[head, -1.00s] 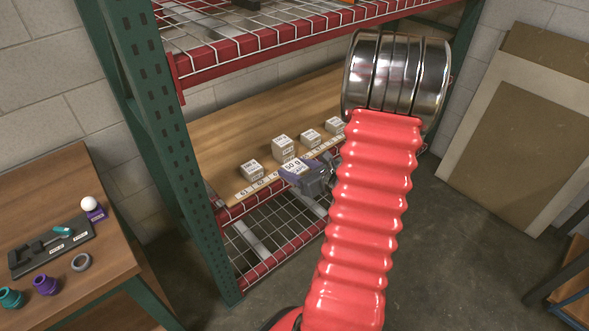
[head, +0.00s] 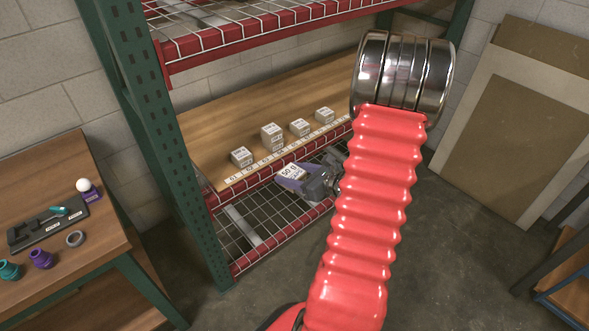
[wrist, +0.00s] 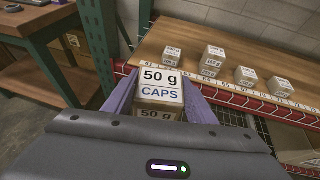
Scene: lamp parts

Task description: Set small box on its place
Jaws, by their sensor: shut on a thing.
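My gripper (head: 287,182) is shut on a small pale box (head: 292,171) in front of the wooden shelf's red front edge. In the wrist view the box (wrist: 160,88) sits between the two purple fingers of my gripper (wrist: 158,100). Its top reads "50 g CAPS" and its near side also reads "50 g". Similar small boxes stand on the shelf: a left one (head: 241,157), a stack of two (head: 271,137), then single ones (head: 299,128) and (head: 325,116) to the right. A strip of numbered labels (wrist: 258,97) runs along the shelf front.
The wooden shelf (head: 215,125) is clear behind the boxes. A green upright post (head: 165,150) stands at its left. A red-edged wire shelf (head: 270,55) hangs above, another (head: 255,235) below. A workbench (head: 40,195) with small parts is at left.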

